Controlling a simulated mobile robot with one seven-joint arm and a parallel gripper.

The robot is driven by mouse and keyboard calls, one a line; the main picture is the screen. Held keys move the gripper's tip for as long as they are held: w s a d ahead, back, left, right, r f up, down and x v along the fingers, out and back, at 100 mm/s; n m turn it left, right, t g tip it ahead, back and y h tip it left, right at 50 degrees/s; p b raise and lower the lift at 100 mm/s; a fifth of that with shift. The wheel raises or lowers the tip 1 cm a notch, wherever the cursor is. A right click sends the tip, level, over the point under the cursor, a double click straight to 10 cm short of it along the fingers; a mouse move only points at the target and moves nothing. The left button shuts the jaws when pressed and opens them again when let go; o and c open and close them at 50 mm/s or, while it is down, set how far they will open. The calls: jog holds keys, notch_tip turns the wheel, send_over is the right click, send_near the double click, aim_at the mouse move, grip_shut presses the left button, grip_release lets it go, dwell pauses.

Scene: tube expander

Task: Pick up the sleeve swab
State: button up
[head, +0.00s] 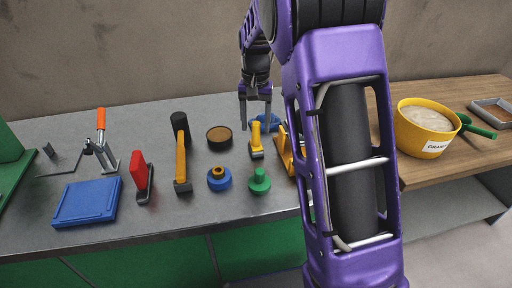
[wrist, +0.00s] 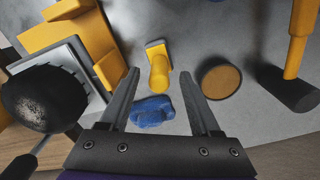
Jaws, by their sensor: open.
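No item is plainly marked as the sleeve swab, and I cannot tell for sure which it is. A small tool with a yellow round handle and a grey flat end (head: 256,140) lies on the grey bench. It also shows in the wrist view (wrist: 159,73), ahead of and between my fingertips. A crumpled blue item (wrist: 152,110) lies beside it, between my fingers in that picture. A dark speckled round head on a thin handle (wrist: 44,98) is at the left of the wrist view. My gripper (head: 255,125) is open, empty and pointing down above the bench.
A yellow block-like fixture (wrist: 70,38) stands close by. A green knob (head: 259,182) and a blue ring piece (head: 219,179) are nearer the front. My arm hides the bench's right part.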

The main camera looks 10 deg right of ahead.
aim_at(256, 137)
jog(key=shift+w+d+f+b, duration=0.1)
jog(key=shift+f+b, duration=0.2)
jog(key=shift+f, duration=1.05)
jog(key=shift+w+f+b, duration=0.1)
jog(key=shift+f+b, duration=0.15)
jog(key=shift+f, duration=1.1)
grip_shut()
